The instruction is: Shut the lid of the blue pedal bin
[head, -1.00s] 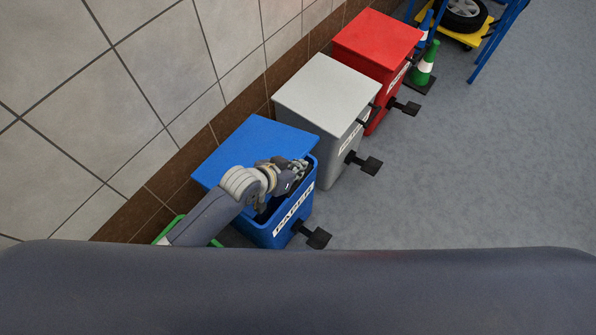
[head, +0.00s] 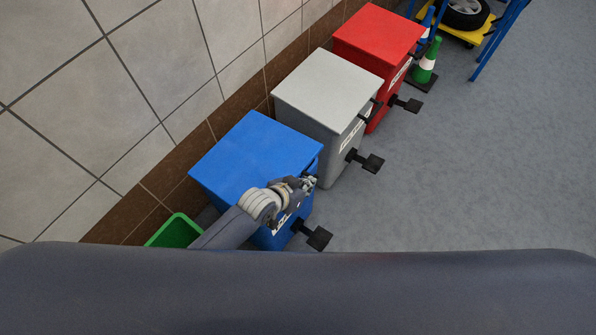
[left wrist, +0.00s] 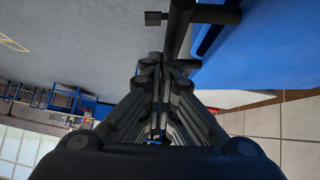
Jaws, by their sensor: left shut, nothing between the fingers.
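The blue pedal bin (head: 268,237) stands by the tiled wall. Its blue lid (head: 250,155) lies flat over the top in the head view, with no gap or dark inside showing. My left forearm hides part of its front edge. My left gripper (head: 309,184) is shut and empty at the front right edge of the lid; whether it touches the lid is unclear. In the left wrist view the gripper fingers (left wrist: 160,85) point away, with the blue bin (left wrist: 260,45) to the right. The black pedal (head: 319,238) sticks out at the bin's front. My right gripper is out of view.
A grey bin (head: 325,95) and a red bin (head: 378,45) stand behind the blue one, lids down. A green bin (head: 176,230) is beside it at the near left. A green cone (head: 427,62) stands farther back. The floor (head: 470,180) to the right is clear.

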